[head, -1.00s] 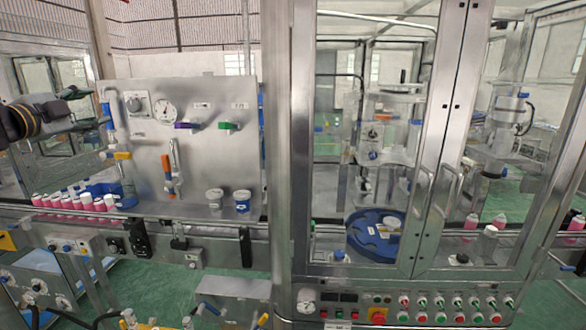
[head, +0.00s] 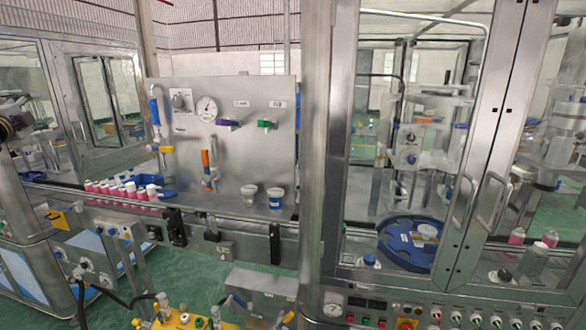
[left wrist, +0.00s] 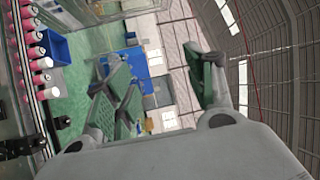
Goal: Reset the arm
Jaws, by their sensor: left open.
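My left gripper (head: 27,113) is at the left edge of the head view, partly cut off, in front of the glass of the line. In the left wrist view its two fingers (left wrist: 158,88) are spread wide, with nothing between them. The gripper is in the air and apart from the bottles and cups. My right gripper is in neither view.
Pink bottles with white caps (head: 128,191) stand in a row on the conveyor, beside a blue tray. Two cups (head: 276,198) stand before the steel valve panel (head: 255,155). A glass cabinet with a blue turntable (head: 393,246) is at right.

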